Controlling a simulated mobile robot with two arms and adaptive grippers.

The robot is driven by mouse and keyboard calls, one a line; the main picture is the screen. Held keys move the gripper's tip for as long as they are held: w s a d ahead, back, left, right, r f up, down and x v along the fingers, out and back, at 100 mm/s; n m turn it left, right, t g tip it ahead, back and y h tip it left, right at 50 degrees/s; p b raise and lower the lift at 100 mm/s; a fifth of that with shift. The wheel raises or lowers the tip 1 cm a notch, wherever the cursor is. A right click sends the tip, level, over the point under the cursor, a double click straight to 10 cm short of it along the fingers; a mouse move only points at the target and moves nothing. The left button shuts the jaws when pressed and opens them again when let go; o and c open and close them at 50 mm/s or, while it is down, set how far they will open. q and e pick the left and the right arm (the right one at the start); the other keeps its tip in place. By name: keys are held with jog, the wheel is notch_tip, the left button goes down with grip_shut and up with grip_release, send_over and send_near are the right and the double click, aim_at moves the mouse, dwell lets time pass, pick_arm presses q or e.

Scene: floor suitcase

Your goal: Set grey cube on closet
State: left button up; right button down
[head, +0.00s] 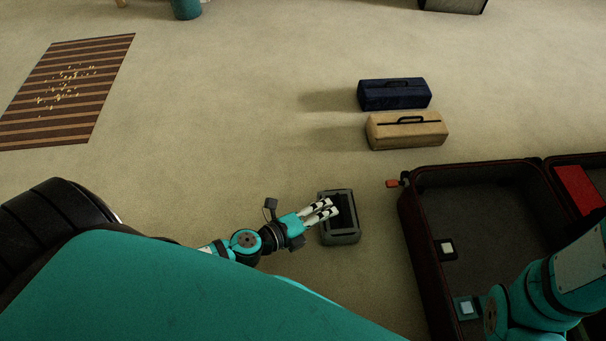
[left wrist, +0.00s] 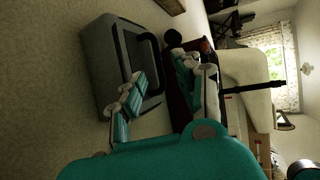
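The grey cube (head: 340,234), a boxy grey case with a dark top, sits on the carpet left of the open suitcase. In the left wrist view the grey cube (left wrist: 103,68) shows a black handle. My left gripper (head: 327,210) is low at the cube's upper left side, its fingers overlapping the top in the head view. In the left wrist view its fingers (left wrist: 165,85) are spread apart, with the handle beyond them; whether they touch it cannot be told. My right arm enters at the lower right, its gripper out of sight. I cannot make out a closet.
An open dark suitcase (head: 413,235) lies to the right, with small items inside. A tan case (head: 405,134) and a navy case (head: 394,95) stand behind. A striped mat (head: 110,70) lies at the far left. The carpet between is clear.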

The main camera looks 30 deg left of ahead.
pick_arm(q)
jog(key=v, duration=0.7)
jog(key=shift+s+a+r, duration=0.15)
jog(key=shift+s, duration=0.15)
